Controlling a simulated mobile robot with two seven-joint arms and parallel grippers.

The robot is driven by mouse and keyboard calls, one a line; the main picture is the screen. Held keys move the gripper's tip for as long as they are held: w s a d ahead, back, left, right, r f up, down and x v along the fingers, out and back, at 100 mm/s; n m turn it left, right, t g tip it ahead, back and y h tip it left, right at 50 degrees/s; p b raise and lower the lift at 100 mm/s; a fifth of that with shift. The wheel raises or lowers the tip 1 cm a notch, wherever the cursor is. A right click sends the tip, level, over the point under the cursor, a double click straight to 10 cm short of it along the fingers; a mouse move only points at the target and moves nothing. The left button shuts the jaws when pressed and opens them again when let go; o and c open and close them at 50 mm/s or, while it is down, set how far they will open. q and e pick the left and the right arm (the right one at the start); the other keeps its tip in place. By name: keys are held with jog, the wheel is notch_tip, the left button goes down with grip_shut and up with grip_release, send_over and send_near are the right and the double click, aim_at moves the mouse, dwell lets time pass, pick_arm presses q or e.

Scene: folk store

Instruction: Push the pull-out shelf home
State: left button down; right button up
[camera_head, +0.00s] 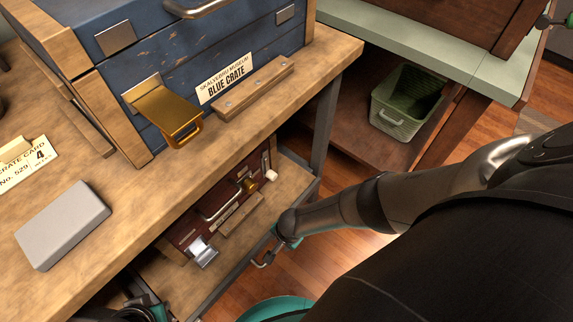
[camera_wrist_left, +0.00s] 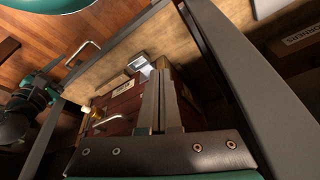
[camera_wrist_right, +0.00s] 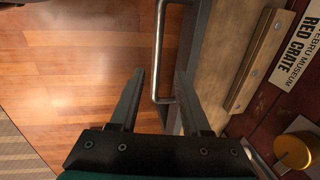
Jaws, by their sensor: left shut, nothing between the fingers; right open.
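The wooden pull-out shelf (camera_head: 165,280) is drawn out below the workbench. It carries a dark red crate (camera_head: 185,237). A metal bar handle (camera_head: 263,260) is on its front edge; the handle also shows in the left wrist view (camera_wrist_left: 84,48). My right gripper (camera_head: 276,246) is at this front edge. In the right wrist view my right gripper (camera_wrist_right: 158,78) is open, with the handle (camera_wrist_right: 158,45) between its fingers; contact cannot be told. My left gripper (camera_wrist_left: 158,68) is shut and empty, near the red crate (camera_wrist_left: 125,103). In the head view it is mostly cut off at the bottom left.
On the workbench (camera_head: 135,190) stand a blue crate (camera_head: 235,52) and a grey block (camera_head: 62,225). A bench leg (camera_head: 325,120) stands right of the shelf. A green basket (camera_head: 403,100) sits on a lower shelf at the right. Wooden floor is open in front.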

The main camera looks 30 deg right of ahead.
pick_arm(q)
jog(key=s+a+f+p, duration=0.3)
jog(key=s+f+p, duration=0.2)
jog(key=f, duration=0.3)
jog(key=s+a+f+g+p, duration=0.1)
jog(key=s+a+f+p, duration=0.3)
jog(key=s+f, duration=0.2)
jog(key=shift+s+f+y+p, duration=0.35)
jog(key=shift+f+y+p, duration=0.05)
jog(key=shift+f, duration=0.5)
dwell(0.5)
